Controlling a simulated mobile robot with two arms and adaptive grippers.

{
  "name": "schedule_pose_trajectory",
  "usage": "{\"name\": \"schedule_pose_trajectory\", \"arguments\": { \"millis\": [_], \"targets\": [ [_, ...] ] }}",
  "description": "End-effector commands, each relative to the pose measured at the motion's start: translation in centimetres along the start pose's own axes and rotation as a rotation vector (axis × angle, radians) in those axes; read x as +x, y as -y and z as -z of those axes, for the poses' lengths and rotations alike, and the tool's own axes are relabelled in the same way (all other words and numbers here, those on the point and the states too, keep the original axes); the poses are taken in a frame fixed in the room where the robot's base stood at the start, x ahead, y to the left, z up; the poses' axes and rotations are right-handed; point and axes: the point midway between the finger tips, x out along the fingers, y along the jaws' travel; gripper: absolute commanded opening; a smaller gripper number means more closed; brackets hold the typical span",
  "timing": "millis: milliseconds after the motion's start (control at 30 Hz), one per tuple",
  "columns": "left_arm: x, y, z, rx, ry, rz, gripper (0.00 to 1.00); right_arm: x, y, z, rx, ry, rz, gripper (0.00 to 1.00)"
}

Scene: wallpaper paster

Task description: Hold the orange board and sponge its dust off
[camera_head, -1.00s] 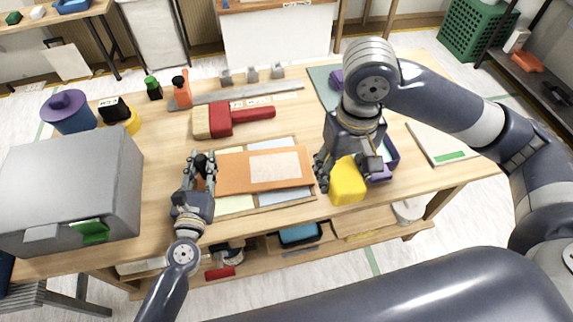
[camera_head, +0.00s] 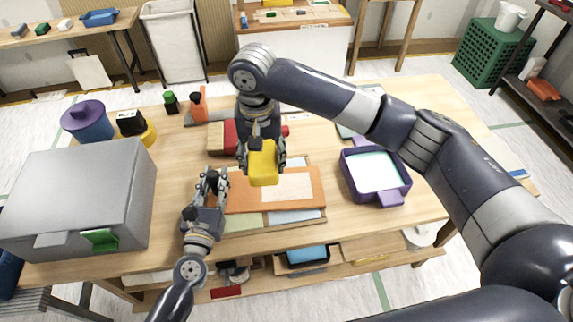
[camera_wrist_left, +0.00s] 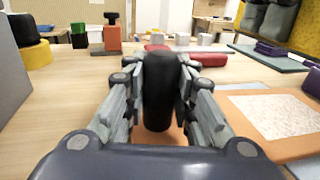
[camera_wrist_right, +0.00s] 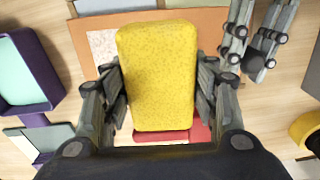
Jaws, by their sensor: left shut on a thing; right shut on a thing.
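The orange board (camera_head: 240,204) lies flat on the table with a pale speckled dust patch (camera_head: 288,187) on it. My left gripper (camera_head: 212,182) is shut on the board's upright black handle (camera_wrist_left: 160,92) at its left end. My right gripper (camera_head: 262,160) is shut on the yellow sponge (camera_head: 262,168). The sponge is over the board's left and far part, beside the dust patch. In the right wrist view the sponge (camera_wrist_right: 157,75) hides part of the board (camera_wrist_right: 205,20) and patch. It appears raised above the board; I cannot see its underside.
Pale panels in a wooden frame (camera_head: 283,217) lie under the board. A purple tray (camera_head: 398,196) with a pale inside stands to the right. A grey box (camera_head: 80,190) fills the left of the table. The front right table is clear.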

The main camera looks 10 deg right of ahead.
Motion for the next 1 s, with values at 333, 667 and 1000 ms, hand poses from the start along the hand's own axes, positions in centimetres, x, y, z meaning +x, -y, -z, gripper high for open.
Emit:
{"name": "schedule_pose_trajectory", "arguments": {
  "millis": [333,667,1000],
  "targets": [
    [-0.2,0.0,0.6,0.0,-0.012,0.002,0.0,0.1,0.7,0.5,0.003,-0.001,0.002,0.29],
    [-0.2,0.0,0.7,0.0,-0.012,0.002,0.0,1.1,0.7,0.4,0.004,0.002,0.0,0.29],
    [-0.2,0.0,0.7,0.001,-0.013,0.002,0.0,4.9,0.7,0.4,0.004,0.002,0.0,0.29]
  ]
}}
